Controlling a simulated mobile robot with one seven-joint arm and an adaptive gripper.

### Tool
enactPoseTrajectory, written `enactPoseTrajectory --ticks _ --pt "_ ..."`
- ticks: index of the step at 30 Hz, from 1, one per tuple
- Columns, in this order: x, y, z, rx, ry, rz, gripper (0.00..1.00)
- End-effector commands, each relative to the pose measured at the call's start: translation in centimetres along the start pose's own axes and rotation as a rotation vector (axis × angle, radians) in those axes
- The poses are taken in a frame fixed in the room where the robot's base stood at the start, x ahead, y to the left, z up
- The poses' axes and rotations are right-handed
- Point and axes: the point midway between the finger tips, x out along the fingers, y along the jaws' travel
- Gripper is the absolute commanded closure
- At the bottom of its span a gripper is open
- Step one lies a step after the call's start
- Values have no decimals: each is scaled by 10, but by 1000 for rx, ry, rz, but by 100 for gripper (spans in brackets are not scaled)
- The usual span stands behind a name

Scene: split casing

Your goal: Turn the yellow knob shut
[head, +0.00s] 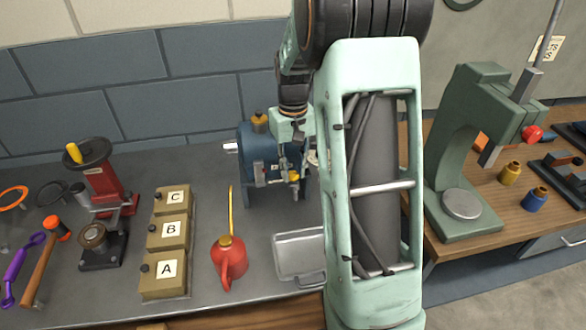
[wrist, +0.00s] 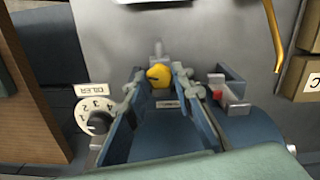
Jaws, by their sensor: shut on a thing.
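The yellow knob (wrist: 158,76) sits on the front of the blue casing (head: 256,145), low on its right side. It shows small in the head view (head: 294,177). My gripper (wrist: 160,82) has a fingertip on each side of the knob and is shut on it. In the head view my gripper (head: 292,168) reaches down in front of the casing, and my arm hides the casing's right part. In the wrist view the casing (wrist: 170,138) shows between the fingers. The knob's exact turn angle is hard to read.
A numbered dial (wrist: 97,118) and a red lever (wrist: 217,88) flank the knob on the casing. A metal tray (head: 298,255) lies in front, with a red oil can (head: 229,262) to its left. A green press (head: 465,150) stands on the wooden bench at right.

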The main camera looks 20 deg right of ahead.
Motion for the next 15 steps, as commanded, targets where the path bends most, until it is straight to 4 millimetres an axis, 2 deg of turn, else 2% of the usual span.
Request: enactPoseTrajectory --ticks 8,15 --pt "0 0 0 117 1 1 100" --pt "0 -1 0 322 1 0 100"
